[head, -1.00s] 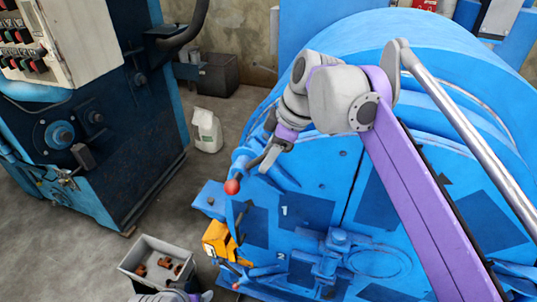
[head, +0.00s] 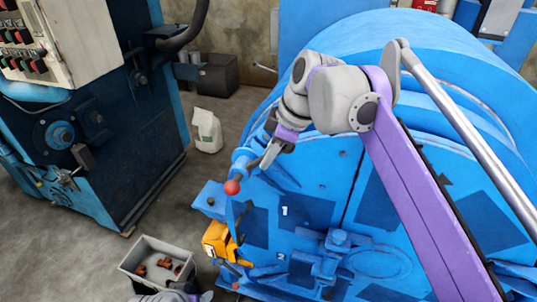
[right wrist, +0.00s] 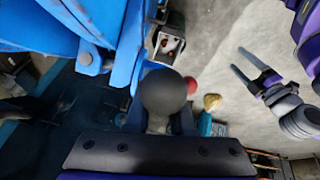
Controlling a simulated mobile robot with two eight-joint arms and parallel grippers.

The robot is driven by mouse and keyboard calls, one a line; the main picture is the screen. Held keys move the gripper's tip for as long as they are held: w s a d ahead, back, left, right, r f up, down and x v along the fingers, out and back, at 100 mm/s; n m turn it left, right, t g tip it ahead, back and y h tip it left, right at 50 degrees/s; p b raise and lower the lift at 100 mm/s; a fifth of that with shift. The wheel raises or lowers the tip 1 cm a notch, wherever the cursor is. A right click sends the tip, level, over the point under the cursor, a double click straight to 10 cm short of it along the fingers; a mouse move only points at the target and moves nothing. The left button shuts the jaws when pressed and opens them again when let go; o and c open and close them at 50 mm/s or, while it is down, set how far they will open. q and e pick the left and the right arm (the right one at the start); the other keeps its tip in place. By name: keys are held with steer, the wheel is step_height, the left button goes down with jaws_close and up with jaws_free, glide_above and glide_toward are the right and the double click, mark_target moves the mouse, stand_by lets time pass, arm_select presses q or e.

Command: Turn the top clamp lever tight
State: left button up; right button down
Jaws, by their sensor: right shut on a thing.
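The top clamp lever ends in a red ball knob (head: 232,187), at the upper left edge of the blue drum door (head: 305,210) in the head view. My right gripper (head: 260,160) is at this lever, just up and right of the knob, and shut on it. The exact contact is hard to see. In the right wrist view a dark round ball (right wrist: 163,92) on a short stem sits close in front of the gripper. My left gripper (right wrist: 238,61) shows there with two spread fingers, empty, over the floor.
A lower red knob (head: 236,286) and a yellow-orange part (head: 216,239) are at the door's left edge. A grey crate (head: 128,262) with brown pieces stands on the floor. A dark blue machine (head: 115,120) is at left.

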arm_select(q)
steer(key=shift+f, duration=0.1)
arm_select(e)
steer(key=shift+d+f, duration=0.1)
stand_by(0.7)
steer(key=shift+s+d+f+y+b, duration=0.1)
steer(key=shift+d+f+y+b, duration=0.4)
steer(key=shift+y, duration=0.4)
arm_select(q)
steer(key=s+f+b, duration=0.4)
steer(key=f+b, duration=0.7)
steer(key=f, duration=0.3)
steer(key=shift+f+g, duration=0.2)
steer(key=shift+g, duration=0.2)
arm_select(e)
step_height(320, 180, down, 12)
steer(key=a+m+t+y, duration=0.1)
steer(key=t+y, duration=0.5)
steer(key=y, duration=0.8)
steer(key=shift+f+y, duration=0.15)
steer(key=shift+y, duration=0.25)
arm_select(q)
steer(key=shift+d, duration=0.1)
arm_select(e)
steer(key=shift+a, duration=0.15)
